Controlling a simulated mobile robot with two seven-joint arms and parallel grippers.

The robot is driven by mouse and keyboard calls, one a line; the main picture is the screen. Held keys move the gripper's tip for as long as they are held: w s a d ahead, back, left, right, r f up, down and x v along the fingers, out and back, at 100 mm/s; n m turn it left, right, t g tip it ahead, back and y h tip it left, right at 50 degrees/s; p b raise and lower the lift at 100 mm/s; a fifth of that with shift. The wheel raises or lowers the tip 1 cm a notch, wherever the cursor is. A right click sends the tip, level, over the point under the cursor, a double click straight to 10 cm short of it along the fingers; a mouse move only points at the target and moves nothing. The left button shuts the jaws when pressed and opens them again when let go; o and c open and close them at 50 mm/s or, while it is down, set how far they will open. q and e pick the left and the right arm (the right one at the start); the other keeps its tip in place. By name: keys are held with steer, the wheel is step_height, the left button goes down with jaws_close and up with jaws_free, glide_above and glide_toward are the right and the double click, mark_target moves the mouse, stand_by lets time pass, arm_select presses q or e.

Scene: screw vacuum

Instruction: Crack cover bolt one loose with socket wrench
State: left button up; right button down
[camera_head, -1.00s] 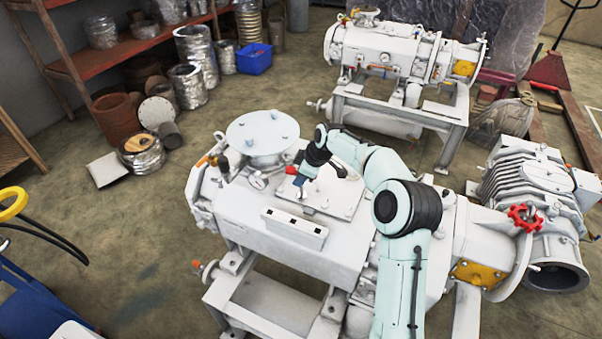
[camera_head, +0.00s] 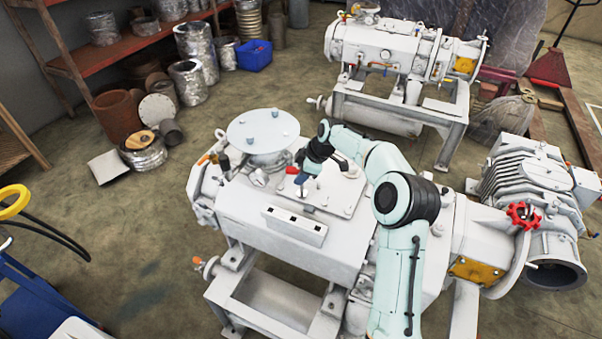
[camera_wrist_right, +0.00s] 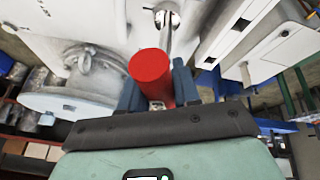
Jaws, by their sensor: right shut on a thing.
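The socket wrench shows in the right wrist view as a red handle (camera_wrist_right: 152,68) with a metal shaft (camera_wrist_right: 168,38) running up to a round head (camera_wrist_right: 167,18) at the machine surface. My right gripper (camera_wrist_right: 157,88) is shut on the red handle. In the head view my right gripper (camera_head: 303,168) is low over the light cover plate (camera_head: 340,190) on top of the vacuum machine (camera_head: 230,195), with a bit of red at its left. The bolt under the wrench head is hidden, so I cannot tell how it is seated. My left gripper is out of view.
A round flange (camera_head: 262,131) stands left of the cover plate. A white block with dark holes (camera_head: 295,227) lies in front of it. A red handwheel (camera_head: 523,216) is at the right.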

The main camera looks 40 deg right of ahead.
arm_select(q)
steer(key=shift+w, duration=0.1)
arm_select(e)
steer(key=shift+r, duration=0.15)
steer(key=shift+r, duration=0.75)
steer(key=shift+r+p, duration=0.3)
steer(key=shift+r, duration=0.4)
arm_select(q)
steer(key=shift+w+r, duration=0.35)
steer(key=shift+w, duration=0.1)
arm_select(e)
steer(key=m, duration=0.2)
steer(key=r+m+h, duration=0.1)
steer(key=shift+a+r+m+t+h, duration=0.1)
steer(key=shift+r+m+t+h, duration=0.05)
steer(key=shift+m+t+h, duration=0.2)
steer(key=shift+r+m+h, duration=0.55)
steer(key=shift+r+m, duration=0.1)
steer(key=shift+m, duration=0.6)
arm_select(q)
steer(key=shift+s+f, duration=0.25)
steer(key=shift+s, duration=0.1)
arm_select(e)
steer(key=shift+d+r+m+h, duration=0.25)
steer(key=shift+r+m+h, duration=0.3)
steer(key=shift+m, duration=0.65)
